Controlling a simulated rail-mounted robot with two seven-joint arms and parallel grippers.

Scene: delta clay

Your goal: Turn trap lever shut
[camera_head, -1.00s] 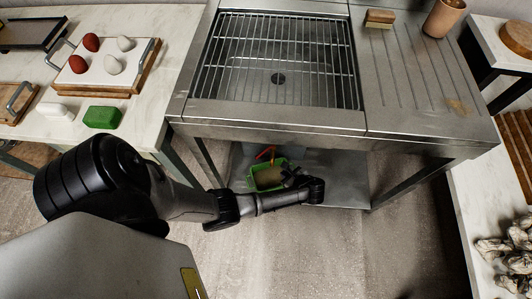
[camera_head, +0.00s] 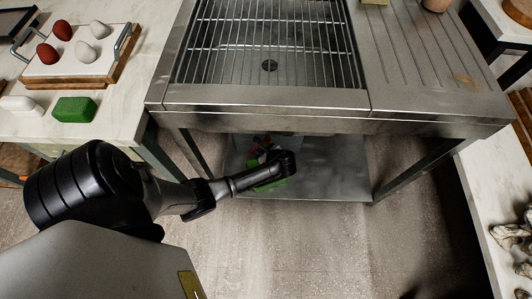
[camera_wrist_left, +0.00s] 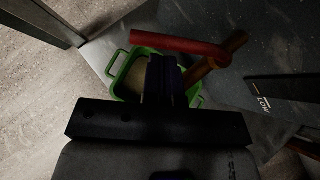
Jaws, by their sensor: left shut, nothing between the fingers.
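The red lever (camera_wrist_left: 180,46) shows in the left wrist view as a bar with a bent end, lying across the picture above a green tub. In the head view only a small bit of red (camera_head: 261,141) shows under the sink's front edge. A copper-coloured pipe (camera_wrist_left: 217,62) slants beside the lever's right end. My left gripper (camera_wrist_left: 166,62) is shut and empty, its fingertips close to the lever's underside in the picture. I cannot tell whether they touch it. In the head view my left wrist largely hides the fingers and lever. My right gripper is in neither view.
The green tub (camera_wrist_left: 118,80) stands on the metal lower shelf (camera_head: 325,183) under the steel sink (camera_head: 270,97). A dark panel marked LOW (camera_wrist_left: 282,87) is at right in the wrist view. Table legs flank the shelf; its right part is clear.

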